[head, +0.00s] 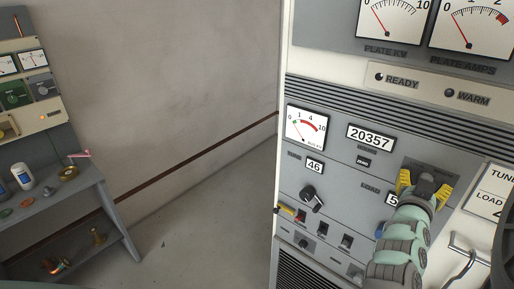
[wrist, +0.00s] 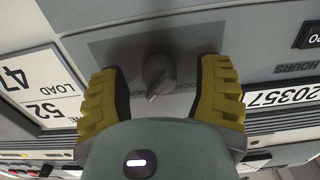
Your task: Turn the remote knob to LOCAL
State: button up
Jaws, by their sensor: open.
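A grey knob (wrist: 159,74) with a pointer shows in the wrist view on the grey panel. It lies between the two yellow fingers of my gripper (wrist: 163,85), with a gap on either side. The pointer end is toward the palm, a little left. In the head view my gripper (head: 425,178) is at the right part of the rack's panel and hides that knob. The fingers are open and hold nothing.
The rack (head: 352,152) carries meters, a 20357 counter (head: 371,138), a black knob (head: 311,197) and small switches. A handle (head: 468,248) sticks out at lower right. A bench (head: 70,190) with small items stands left. The floor between is clear.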

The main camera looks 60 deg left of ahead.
jog(key=shift+c, duration=0.3)
grip_shut()
